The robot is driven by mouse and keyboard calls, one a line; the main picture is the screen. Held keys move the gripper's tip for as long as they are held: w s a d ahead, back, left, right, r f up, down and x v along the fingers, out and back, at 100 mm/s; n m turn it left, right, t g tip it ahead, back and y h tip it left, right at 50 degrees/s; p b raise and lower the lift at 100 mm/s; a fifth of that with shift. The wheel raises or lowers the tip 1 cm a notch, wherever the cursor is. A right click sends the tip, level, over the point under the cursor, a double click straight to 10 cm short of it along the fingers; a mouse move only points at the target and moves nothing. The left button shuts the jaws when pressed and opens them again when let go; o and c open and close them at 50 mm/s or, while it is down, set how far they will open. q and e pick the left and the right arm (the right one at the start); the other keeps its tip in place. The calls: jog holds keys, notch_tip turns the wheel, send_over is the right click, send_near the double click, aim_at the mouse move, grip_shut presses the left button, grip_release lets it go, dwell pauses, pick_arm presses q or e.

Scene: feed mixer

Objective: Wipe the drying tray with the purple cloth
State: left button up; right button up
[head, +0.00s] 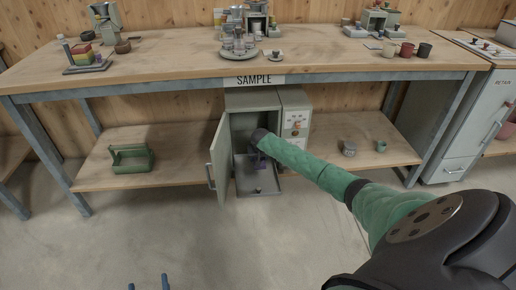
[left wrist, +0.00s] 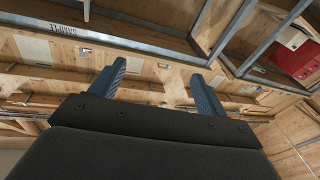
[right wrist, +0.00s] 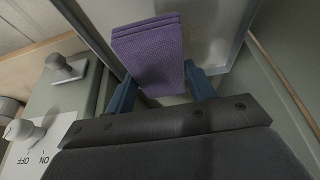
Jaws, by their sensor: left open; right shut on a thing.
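The purple cloth (right wrist: 150,55) is folded and held between the fingers of my right gripper (right wrist: 165,92), which is shut on it. In the head view a bit of the cloth (head: 259,163) shows just below the end of my right arm. The drying tray (head: 258,187) is a grey tray at the bottom front of the open cabinet under the bench. The cloth is over the tray; whether they touch cannot be told. A pale grey surface (right wrist: 213,30) behind the cloth seems to be the tray. My left gripper (head: 148,282) is open and empty at the bottom edge.
The cabinet door (head: 219,165) stands open on the left. A control panel (head: 296,122) with knobs is right of the opening. The lower shelf bears a green carrier (head: 131,159) and small pots (head: 348,148). The floor in front is clear.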

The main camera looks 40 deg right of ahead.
jog(key=shift+r, duration=0.3)
jog(key=shift+r+p, duration=0.1)
jog(key=shift+p, duration=0.25)
jog(key=shift+r, duration=0.2)
jog(key=shift+r+p, duration=0.2)
jog(key=shift+p, duration=0.15)
jog(key=shift+r, duration=0.15)
jog(key=shift+r+p, duration=0.2)
jog(key=shift+p, duration=0.15)
jog(key=shift+r, duration=0.2)
jog(key=shift+r+p, duration=0.25)
jog(key=shift+p, duration=0.15)
pick_arm(q)
jog(key=s+a+f+g+y, duration=0.1)
jog(key=s+f+g, duration=0.4)
jog(key=f, duration=0.9)
jog(key=s+a+f+g+y, duration=0.1)
jog(key=s+f+g, duration=0.5)
jog(key=s+f, duration=0.5)
notch_tip(320, 180, down, 4)
jog(key=shift+a+r, duration=0.1)
jog(key=shift+a, duration=0.2)
